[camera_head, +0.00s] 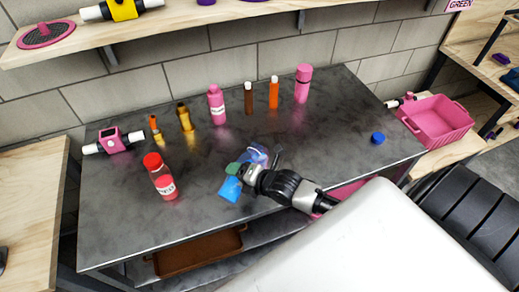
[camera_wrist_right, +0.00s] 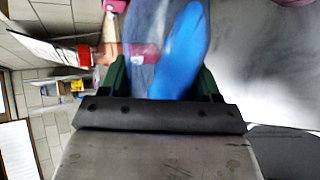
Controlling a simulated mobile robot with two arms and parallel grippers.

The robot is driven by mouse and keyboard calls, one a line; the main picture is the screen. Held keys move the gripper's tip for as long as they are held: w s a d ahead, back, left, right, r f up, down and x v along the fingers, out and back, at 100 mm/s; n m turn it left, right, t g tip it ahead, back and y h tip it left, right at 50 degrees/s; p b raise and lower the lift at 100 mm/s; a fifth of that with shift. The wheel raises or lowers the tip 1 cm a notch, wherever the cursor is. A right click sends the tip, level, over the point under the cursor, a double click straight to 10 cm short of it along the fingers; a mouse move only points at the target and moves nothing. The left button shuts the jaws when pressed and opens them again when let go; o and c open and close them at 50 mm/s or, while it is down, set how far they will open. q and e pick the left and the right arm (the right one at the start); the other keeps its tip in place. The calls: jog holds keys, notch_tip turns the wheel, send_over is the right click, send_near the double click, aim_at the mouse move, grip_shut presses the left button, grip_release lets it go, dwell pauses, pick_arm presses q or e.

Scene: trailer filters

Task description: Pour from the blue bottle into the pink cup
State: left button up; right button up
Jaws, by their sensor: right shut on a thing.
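My right gripper (camera_head: 243,170) is shut on the blue bottle, which it holds over the front middle of the dark table. The bottle shows on both sides of the fingers: a solid blue part (camera_head: 230,189) at lower left and a clear bluish part (camera_head: 258,155) at upper right. It looks tilted. In the right wrist view the blue bottle (camera_wrist_right: 180,55) lies between the green fingers (camera_wrist_right: 165,85). I cannot make out a pink cup for sure; a pink thing (camera_head: 347,190) is partly hidden behind my arm. My left gripper is not in view.
A blue cap (camera_head: 377,138) lies on the table (camera_head: 330,130) at right. A red bottle (camera_head: 160,177) stands left of my gripper. Pink bottles (camera_head: 216,105) (camera_head: 303,83) and several other bottles line the back. A pink crate (camera_head: 437,120) sits beyond the right edge.

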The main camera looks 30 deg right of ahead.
jog(key=shift+w+d+r+m+y+p, duration=0.1)
jog(key=shift+r+m+y+p, duration=0.35)
jog(key=shift+r, duration=0.35)
dwell(1.4)
